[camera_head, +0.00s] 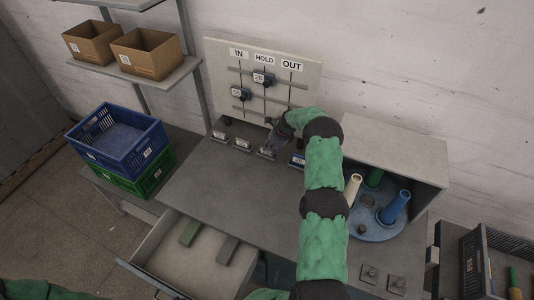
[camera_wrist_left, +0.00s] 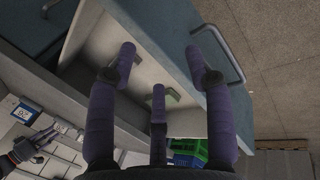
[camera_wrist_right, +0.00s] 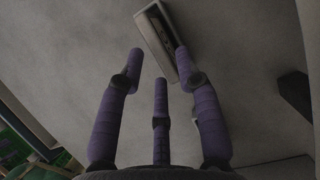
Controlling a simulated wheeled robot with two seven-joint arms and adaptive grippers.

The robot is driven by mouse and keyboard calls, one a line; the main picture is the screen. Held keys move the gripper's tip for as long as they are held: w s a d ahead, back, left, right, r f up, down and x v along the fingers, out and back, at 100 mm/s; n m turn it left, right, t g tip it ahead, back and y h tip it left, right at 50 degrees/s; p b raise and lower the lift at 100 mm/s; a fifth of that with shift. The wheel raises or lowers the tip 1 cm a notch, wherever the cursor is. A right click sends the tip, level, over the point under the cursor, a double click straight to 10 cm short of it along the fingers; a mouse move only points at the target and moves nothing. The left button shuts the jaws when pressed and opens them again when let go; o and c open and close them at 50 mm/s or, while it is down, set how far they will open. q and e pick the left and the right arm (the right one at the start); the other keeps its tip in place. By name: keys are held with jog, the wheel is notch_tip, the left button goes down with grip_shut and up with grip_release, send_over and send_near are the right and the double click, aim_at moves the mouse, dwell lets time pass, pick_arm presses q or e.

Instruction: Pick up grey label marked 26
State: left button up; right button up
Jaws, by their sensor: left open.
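A row of small label blocks stands on the table in front of the board. Three look grey: one at the left (camera_head: 219,135), one in the middle (camera_head: 242,145) and one (camera_head: 267,153) beside my right gripper (camera_head: 282,131). A blue one (camera_head: 297,160) stands to the right. Their numbers are too small to read surely in the head view. In the right wrist view my right gripper (camera_wrist_right: 160,65) is open, with a grey block (camera_wrist_right: 163,42) by its right fingertip. My left gripper (camera_wrist_left: 160,65) is open and empty, seen above the open drawer in its wrist view.
The board (camera_head: 305,85) marked IN, HOLD and OUT stands behind, with dark tags on it. The open drawer (camera_head: 160,262) holds a green bar (camera_head: 190,232) and a grey bar (camera_head: 227,250). Crates (camera_head: 120,145) stand left; a blue turntable (camera_head: 371,225) with cones stands right.

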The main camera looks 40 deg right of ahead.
aim_at(267, 153)
jog(key=shift+x, duration=1.2)
jog(key=shift+c, duration=0.3)
grip_shut()
jog(key=shift+r, duration=0.1)
